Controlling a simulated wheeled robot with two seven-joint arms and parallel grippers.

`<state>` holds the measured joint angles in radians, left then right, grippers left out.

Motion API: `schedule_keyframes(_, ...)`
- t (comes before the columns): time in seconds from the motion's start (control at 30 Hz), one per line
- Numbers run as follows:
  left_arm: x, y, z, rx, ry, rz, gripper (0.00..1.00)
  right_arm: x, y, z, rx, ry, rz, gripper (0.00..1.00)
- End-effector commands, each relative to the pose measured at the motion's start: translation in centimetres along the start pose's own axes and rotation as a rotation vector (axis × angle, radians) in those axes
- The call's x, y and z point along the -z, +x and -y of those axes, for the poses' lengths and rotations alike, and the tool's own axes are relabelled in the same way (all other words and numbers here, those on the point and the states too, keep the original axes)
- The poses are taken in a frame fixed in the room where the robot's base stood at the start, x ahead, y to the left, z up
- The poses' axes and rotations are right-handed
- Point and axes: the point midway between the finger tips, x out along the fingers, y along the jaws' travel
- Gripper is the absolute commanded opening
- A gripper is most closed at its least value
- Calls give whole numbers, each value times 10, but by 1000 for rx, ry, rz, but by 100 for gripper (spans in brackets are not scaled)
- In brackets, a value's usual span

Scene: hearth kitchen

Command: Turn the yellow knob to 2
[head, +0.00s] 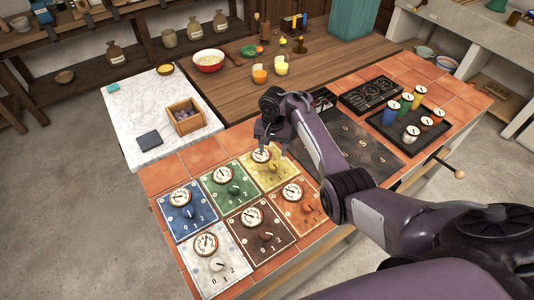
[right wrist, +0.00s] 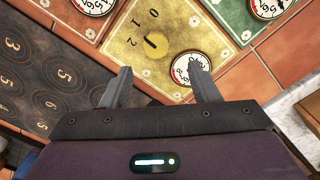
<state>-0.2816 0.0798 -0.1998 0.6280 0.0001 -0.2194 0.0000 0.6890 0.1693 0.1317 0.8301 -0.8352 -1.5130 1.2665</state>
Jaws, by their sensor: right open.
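The yellow panel (head: 262,176) is in the back row of the panels, at the right, partly behind my right gripper (head: 272,143). A white round gauge (right wrist: 190,69) lies on the same panel, beside a fingertip. My right gripper is open and empty above the panel; the knob is ahead of its fingertips, apart from them. My left gripper is not in view.
Blue (head: 188,208), green (head: 229,189), orange (head: 299,204), brown (head: 257,234) and white (head: 214,261) panels with gauges and knobs surround it. A dark plate with number rings (head: 362,146) and a tray of coloured canisters (head: 408,130) are at the right.

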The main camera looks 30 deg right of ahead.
Motion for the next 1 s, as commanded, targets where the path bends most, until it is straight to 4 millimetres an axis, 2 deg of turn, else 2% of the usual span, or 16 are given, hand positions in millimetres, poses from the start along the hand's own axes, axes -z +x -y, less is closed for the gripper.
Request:
schedule_keyframes(0.07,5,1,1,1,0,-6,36,1,3,0,1,5,6,55)
schedule_keyframes(0.13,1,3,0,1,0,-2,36,0,11,0,-1,6,8,55)
schedule_keyframes(0.33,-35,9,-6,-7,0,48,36,0,44,0,-1,6,7,55)
schedule_keyframes(0.43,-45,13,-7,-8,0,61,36,1,59,0,-1,6,5,55)
schedule_keyframes(0.57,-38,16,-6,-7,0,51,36,0,72,0,0,6,5,55)
schedule_keyframes(0.8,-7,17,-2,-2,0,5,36,1,77,0,1,6,3,55)
schedule_keyframes(0.93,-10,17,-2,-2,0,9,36,1,77,0,1,6,3,54)
schedule_keyframes(1.0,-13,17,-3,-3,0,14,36,1,77,0,1,6,3,45)
